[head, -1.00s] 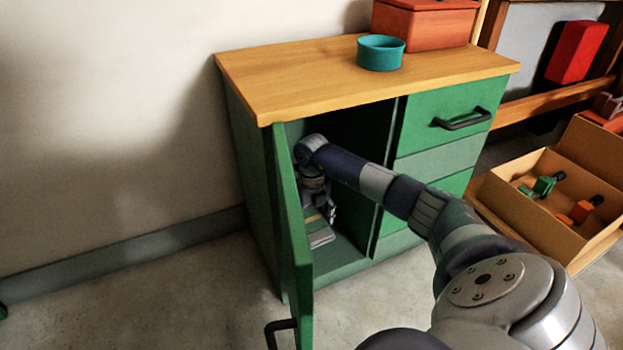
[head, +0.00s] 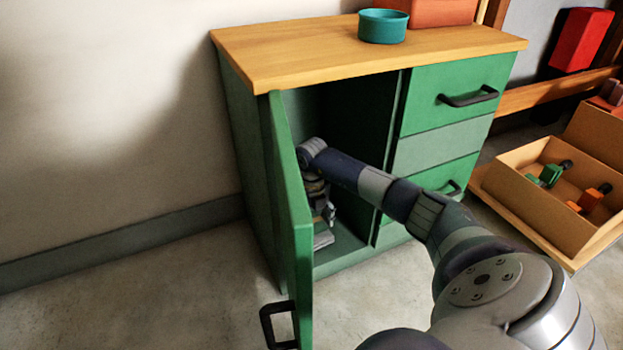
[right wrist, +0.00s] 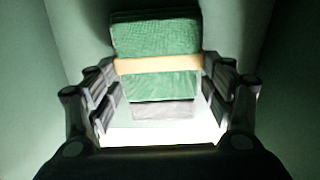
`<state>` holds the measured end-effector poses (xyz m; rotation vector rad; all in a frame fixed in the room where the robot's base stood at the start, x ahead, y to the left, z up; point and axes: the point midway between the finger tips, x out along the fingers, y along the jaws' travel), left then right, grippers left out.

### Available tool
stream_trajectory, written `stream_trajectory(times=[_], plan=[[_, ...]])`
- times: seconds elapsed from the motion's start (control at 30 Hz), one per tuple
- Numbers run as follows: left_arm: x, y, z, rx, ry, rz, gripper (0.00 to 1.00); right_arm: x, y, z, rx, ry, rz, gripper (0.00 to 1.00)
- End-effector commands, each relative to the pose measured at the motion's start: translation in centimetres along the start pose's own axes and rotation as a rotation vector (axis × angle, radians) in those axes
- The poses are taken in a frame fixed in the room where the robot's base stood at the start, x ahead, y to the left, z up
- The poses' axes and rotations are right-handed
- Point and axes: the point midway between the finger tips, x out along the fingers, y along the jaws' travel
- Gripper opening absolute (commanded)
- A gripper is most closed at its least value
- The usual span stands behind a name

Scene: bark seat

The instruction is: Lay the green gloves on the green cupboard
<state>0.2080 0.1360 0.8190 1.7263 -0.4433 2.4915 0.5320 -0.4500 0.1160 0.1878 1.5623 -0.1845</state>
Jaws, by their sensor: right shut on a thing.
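The green cupboard (head: 238,150) has a wooden top (head: 330,58), and its left door (head: 290,215) stands open towards me. My right arm reaches into the open left compartment. My right gripper (head: 325,222) is inside, partly hidden by the door and its own wrist. In the right wrist view, the green gloves (right wrist: 157,40) are a folded green bundle with a tan band, between the fingers of my right gripper (right wrist: 160,100), which is shut on them. A grey end of the bundle (right wrist: 162,110) shows nearest me. My left gripper is not in view.
A teal bowl (head: 382,26) and an orange-red box (head: 440,12) stand on the cupboard top; its front left is clear. Closed drawers (head: 455,98) fill the right side. An open box (head: 555,205) holding small tools sits at right. A wall is on the left.

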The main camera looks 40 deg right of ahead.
Motion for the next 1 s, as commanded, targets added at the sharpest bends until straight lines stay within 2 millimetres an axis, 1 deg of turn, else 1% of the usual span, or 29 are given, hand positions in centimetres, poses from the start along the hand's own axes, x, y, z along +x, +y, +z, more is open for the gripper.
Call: stream_trajectory(times=[1.0], plan=[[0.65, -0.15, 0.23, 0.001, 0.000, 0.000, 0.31, -0.05, -0.03, 0.01, 0.001, -0.001, 0.000, 0.50]])
